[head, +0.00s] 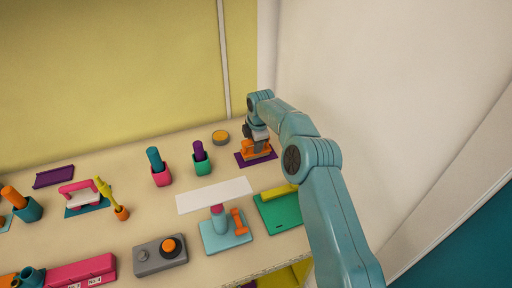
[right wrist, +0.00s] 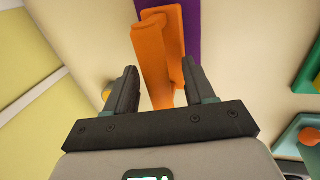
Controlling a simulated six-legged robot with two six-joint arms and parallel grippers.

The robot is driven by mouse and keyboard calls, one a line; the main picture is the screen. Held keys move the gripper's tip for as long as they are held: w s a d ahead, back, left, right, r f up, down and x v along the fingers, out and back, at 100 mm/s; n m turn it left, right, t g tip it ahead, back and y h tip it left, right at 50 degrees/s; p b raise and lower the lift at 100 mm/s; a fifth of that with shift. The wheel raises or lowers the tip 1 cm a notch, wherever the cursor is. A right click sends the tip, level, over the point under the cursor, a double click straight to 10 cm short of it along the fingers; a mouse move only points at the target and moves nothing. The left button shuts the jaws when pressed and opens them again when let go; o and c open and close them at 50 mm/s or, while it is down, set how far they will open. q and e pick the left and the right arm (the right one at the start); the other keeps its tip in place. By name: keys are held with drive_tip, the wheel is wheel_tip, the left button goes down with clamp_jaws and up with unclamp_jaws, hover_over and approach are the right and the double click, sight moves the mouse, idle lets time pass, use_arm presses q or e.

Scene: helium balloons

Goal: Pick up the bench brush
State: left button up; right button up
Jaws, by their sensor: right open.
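An orange handled thing, which I take for the bench brush (head: 258,154), is on a purple mat (head: 240,160) at the back right of the table. In the right wrist view the orange brush (right wrist: 152,60) has a long bar-like handle, and part of the purple mat (right wrist: 192,25) shows beside it. My right gripper (head: 260,140) is right above the brush, pointing down. In the wrist view my right gripper (right wrist: 159,72) is open, with one finger on each side of the handle and gaps between. My left gripper is not in view.
A green cup (head: 202,166) and an orange-topped round tin (head: 220,137) stand left of the brush. A green tray (head: 281,212) with a yellow bar and a white strip (head: 213,194) lie in front. A wall (head: 370,90) rises close on the right.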

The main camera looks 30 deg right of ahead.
drive_tip(key=shift+w+f, duration=0.15)
drive_tip(key=shift+w+d+f, duration=0.1)
drive_tip(key=c, duration=0.9)
clamp_jaws()
drive_tip(key=shift+s+r, duration=0.2)
drive_tip(key=shift+r, duration=0.05)
drive_tip(key=shift+w, duration=0.15)
wheel_tip(320, 180, up, 10)
drive_tip(key=shift+f, duration=0.2)
drive_tip(key=shift+r, duration=0.1)
